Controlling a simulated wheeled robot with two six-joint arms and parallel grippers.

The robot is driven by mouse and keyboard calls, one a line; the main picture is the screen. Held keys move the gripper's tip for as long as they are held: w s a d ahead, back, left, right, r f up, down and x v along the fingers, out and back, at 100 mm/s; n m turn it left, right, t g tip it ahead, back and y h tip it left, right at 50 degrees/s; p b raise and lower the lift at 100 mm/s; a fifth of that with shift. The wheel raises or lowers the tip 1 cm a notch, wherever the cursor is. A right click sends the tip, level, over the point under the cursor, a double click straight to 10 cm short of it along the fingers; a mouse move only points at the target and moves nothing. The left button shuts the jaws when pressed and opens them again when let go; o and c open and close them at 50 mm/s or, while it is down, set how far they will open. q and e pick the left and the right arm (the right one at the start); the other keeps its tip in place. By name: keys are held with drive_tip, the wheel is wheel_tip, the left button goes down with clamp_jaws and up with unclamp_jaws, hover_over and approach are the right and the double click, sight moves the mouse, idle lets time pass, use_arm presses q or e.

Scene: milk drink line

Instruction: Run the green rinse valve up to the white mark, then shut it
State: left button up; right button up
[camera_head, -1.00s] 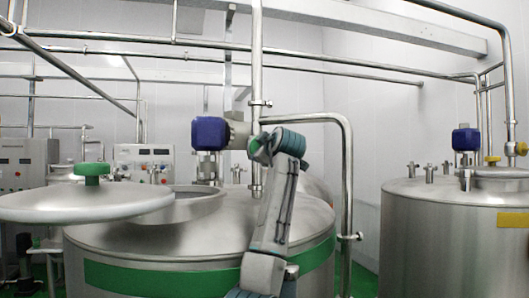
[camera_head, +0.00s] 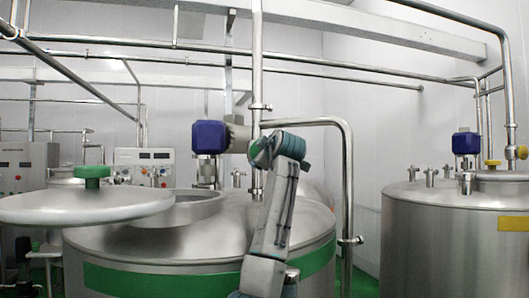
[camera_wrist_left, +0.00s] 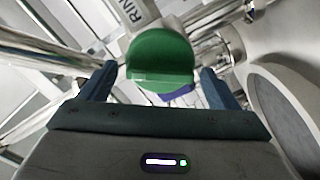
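The green rinse valve handle (camera_wrist_left: 160,58) is large in the left wrist view, below a pale label with the letters "RIN". My left gripper (camera_wrist_left: 160,70) is open, with one blue finger on each side of the handle and a narrow gap showing on both sides. In the head view my left gripper (camera_head: 262,152) is at the upright steel pipe above the tank, beside the blue box; its fingers and the handle are mostly hidden there. I cannot make out the white mark. My right gripper is not in view.
A steel tank (camera_head: 300,228) with a green band stands below my arm. Its round lid (camera_head: 80,207) with a green knob is swung to the left, beside the open hatch. A blue box (camera_head: 209,137) is left of my gripper. Another tank (camera_head: 440,240) stands at the right.

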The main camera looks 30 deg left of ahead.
use_arm(q)
drive_tip(key=shift+d, duration=0.1)
drive_tip(key=b+v, duration=0.6)
drive_tip(key=v, duration=0.4)
drive_tip(key=shift+s+d, duration=0.15)
drive_tip(key=shift+s, duration=0.2)
